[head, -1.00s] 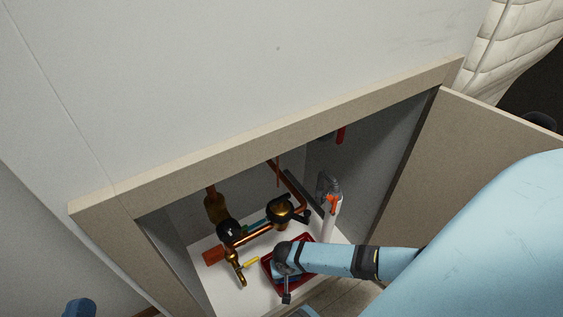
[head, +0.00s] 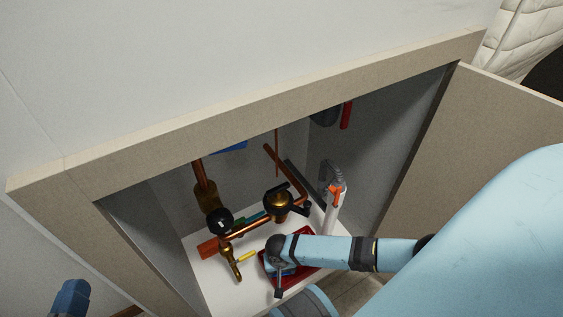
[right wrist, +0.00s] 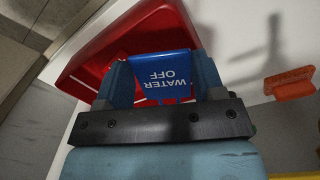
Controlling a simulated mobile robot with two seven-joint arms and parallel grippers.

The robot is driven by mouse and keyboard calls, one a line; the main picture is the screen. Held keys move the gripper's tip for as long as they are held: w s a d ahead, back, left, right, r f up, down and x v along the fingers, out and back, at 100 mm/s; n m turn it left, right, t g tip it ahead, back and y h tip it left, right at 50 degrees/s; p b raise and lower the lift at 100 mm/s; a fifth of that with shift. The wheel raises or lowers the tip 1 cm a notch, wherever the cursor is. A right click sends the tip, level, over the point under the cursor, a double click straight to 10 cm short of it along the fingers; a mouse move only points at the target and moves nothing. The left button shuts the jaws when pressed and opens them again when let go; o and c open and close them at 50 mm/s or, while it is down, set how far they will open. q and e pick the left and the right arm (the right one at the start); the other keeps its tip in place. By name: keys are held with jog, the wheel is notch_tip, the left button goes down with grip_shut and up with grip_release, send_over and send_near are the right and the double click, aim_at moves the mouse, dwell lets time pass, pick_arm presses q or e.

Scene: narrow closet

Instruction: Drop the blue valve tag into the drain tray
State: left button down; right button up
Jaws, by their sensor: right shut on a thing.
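The blue valve tag (right wrist: 168,66), lettered WATER OFF, is between the fingers of my right gripper (right wrist: 160,84) in the right wrist view. That gripper is shut on it. The red drain tray (right wrist: 92,58) lies behind and around the tag in that view; the gap between tag and tray floor is hard to judge. In the head view, the tray (head: 310,272) sits on the white cabinet floor, partly hidden by my right wrist above it. My left gripper (head: 68,298) is at the lower left, outside the cabinet; its jaw opening is unclear.
Copper pipes (head: 245,234) with dark round valves (head: 277,204) stand behind and left of the tray. A white pipe with an orange handle (head: 335,192) rises at the right. A yellow lever (head: 246,256) is near the tray. The open cabinet door (head: 475,140) is at the right.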

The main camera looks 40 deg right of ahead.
jog(key=shift+f, duration=0.15)
jog(key=shift+f, duration=0.45)
jog(key=o, duration=0.9)
jog(key=shift+r, duration=0.15)
jog(key=shift+r, duration=0.4)
notch_tip(320, 180, up, 6)
jog(key=p, duration=0.3)
jog(key=shift+a+f, duration=0.1)
jog(key=shift+f, duration=0.05)
pick_arm(q)
jog(key=shift+s+d+r+n+t+p, duration=0.15)
jog(key=shift+r+n+p, duration=0.3)
jog(key=shift+r, duration=0.45)
jog(key=shift+s+r+n+t+p, duration=0.2)
jog(key=shift+s+r+t+p, duration=0.1)
jog(key=shift+r+p, duration=0.45)
jog(key=shift+s+d+r+n+t+p, duration=0.15)
jog(key=shift+r+n+p, duration=0.25)
jog(key=shift+r, duration=0.6)
pick_arm(e)
notch_tip(320, 180, up, 6)
jog(key=shift+r, duration=0.2)
pick_arm(q)
jog(key=shift+a, duration=0.1)
pick_arm(e)
jog(key=shift+w+a, duration=0.1)
